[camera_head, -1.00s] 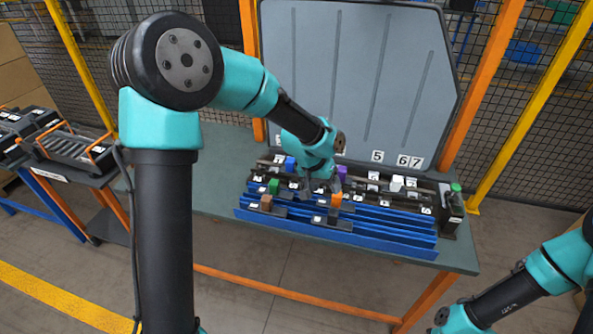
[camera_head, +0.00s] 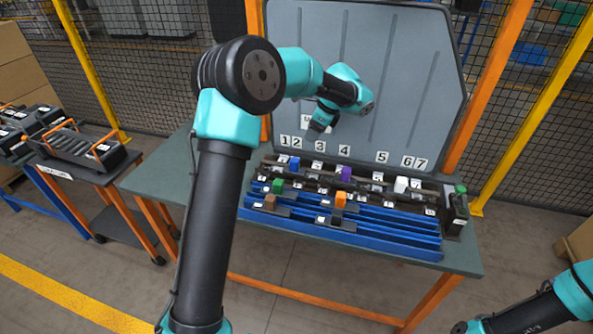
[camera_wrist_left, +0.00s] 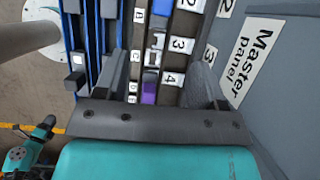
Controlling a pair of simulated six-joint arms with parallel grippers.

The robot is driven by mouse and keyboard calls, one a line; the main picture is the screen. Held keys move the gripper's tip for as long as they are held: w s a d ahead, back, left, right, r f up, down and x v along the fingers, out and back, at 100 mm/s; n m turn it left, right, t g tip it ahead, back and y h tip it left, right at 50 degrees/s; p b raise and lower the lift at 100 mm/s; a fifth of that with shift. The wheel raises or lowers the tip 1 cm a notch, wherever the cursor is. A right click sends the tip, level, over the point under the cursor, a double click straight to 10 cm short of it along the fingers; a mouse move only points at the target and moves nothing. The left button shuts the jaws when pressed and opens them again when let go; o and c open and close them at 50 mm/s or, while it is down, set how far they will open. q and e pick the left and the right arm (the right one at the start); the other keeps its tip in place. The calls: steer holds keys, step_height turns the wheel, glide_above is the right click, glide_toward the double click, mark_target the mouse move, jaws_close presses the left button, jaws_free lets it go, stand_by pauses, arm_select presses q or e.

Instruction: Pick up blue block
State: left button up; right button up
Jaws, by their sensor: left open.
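The blue block (camera_head: 295,163) stands in the back row of the rack, toward its left end, below the number cards 1 and 2. Part of it shows at the top edge of the left wrist view (camera_wrist_left: 162,7). My left gripper (camera_head: 318,127) is raised in front of the grey panel, above and a little right of the blue block, apart from it. In the left wrist view its two fingers (camera_wrist_left: 147,92) are spread wide with nothing held. My right arm shows only in the lower right corner; its gripper is out of view.
The blue-railed rack (camera_head: 400,240) also holds a purple block (camera_head: 346,174), a white block (camera_head: 401,184), a green block (camera_head: 278,186), an orange block (camera_head: 340,199) and a brown block (camera_head: 270,201). The grey panel (camera_head: 420,90) stands upright behind. The table's left part (camera_head: 165,180) is bare.

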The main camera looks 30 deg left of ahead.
mark_target(296, 160)
arm_select(q)
steer(key=x, duration=1.2)
steer(key=shift+f, duration=0.1)
steer(key=shift+a+f, duration=0.1)
steer(key=shift+w+x, duration=0.15)
steer(key=shift+x, duration=1.1)
steer(key=shift+w+x, duration=0.1)
steer(key=shift+x, duration=1.15)
steer(key=shift+a, duration=0.1)
steer(key=shift+c, duration=0.5)
steer(key=c, duration=1.1)
